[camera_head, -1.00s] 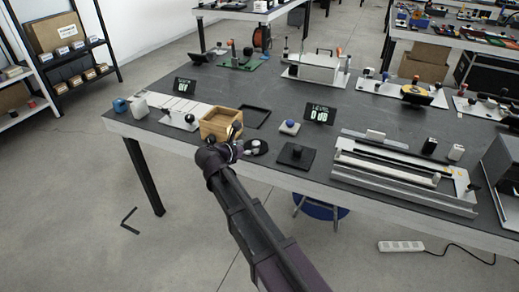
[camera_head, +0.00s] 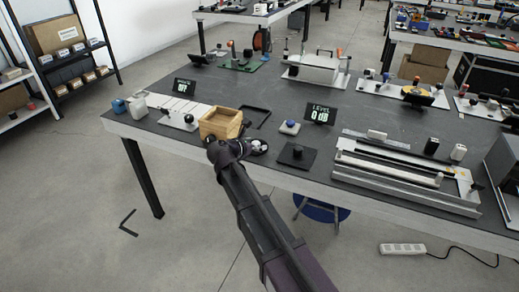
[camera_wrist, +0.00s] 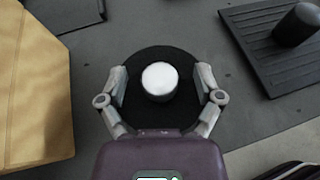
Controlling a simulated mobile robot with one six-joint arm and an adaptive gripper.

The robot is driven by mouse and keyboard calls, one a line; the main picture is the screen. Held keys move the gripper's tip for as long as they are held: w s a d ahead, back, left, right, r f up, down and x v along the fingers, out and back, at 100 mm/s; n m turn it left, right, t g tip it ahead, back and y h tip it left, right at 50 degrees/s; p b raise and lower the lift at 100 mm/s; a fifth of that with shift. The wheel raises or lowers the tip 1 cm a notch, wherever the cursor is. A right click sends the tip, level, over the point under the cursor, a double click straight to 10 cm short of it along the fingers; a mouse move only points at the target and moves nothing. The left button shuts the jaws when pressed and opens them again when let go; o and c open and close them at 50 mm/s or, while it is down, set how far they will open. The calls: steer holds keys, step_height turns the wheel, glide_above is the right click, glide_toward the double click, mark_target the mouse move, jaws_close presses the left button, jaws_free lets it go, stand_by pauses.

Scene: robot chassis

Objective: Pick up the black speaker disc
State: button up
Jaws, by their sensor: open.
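The black speaker disc (camera_wrist: 160,115) lies flat on the dark table, with a round white cap (camera_wrist: 160,79) standing at its middle. My gripper (camera_wrist: 160,85) is open above it in the wrist view. One finger is on each side of the white cap, apart from it and over the disc's left and right rims. In the head view my gripper (camera_head: 256,146) is over the disc near the table's front edge and largely covers it.
An open wooden box (camera_head: 220,123) is close to the left of my gripper. A black square pad with a knob (camera_head: 297,155) is to the right. The table's front edge is near.

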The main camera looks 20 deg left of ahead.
mark_target(256, 143)
stand_by(0.3)
jaws_close()
steer(key=shift+r, duration=0.15)
stand_by(0.3)
step_height(256, 143, up, 4)
steer(key=p, duration=0.3)
steer(key=shift+f+p, duration=0.25)
steer(key=shift+p, duration=0.15)
steer(key=s+a+r+p, duration=0.1)
steer(key=s, duration=1.5)
steer(key=shift+a+r, duration=0.1)
